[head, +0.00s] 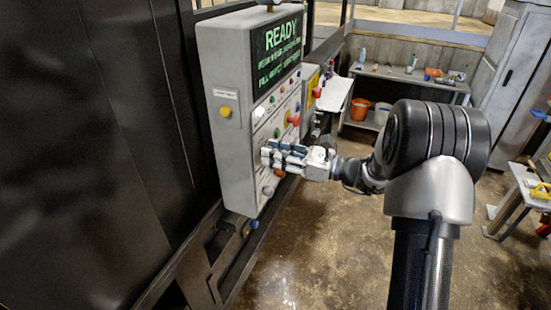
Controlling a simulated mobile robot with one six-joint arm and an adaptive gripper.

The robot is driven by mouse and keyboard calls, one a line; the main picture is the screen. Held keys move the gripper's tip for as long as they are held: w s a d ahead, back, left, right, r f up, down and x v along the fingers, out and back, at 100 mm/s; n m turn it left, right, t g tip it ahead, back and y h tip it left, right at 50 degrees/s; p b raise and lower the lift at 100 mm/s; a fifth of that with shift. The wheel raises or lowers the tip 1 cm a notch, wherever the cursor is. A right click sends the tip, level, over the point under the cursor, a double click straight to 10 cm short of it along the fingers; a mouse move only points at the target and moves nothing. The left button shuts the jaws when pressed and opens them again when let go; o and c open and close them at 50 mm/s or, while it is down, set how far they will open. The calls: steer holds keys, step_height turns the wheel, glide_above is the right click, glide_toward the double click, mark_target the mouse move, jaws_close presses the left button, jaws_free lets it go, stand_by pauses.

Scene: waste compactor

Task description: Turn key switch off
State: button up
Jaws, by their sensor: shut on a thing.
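The grey control box (224,115) stands at centre left on the dark machine. Its lit screen (280,45) reads "READY" in green. My gripper (268,151) reaches in from the right and its fingers are at the lower part of the button panel. It is shut on a small part there, which the fingers hide; I take it to be the key switch. The key's shape and angle cannot be made out.
A red knob (293,119), a white button (258,112) and an orange-red button (279,173) sit close around my fingers.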

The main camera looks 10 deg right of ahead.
steer(key=n+b, duration=0.9)
steer(key=b, duration=0.2)
steer(key=shift+f+n, duration=0.1)
steer(key=shift+n, duration=0.2)
steer(key=o, duration=1.1)
steer(key=shift+s, duration=0.1)
steer(key=v, duration=1.2)
steer(key=shift+s+a+r, duration=0.1)
steer(key=shift+a+r, duration=0.05)
steer(key=shift+r, duration=0.1)
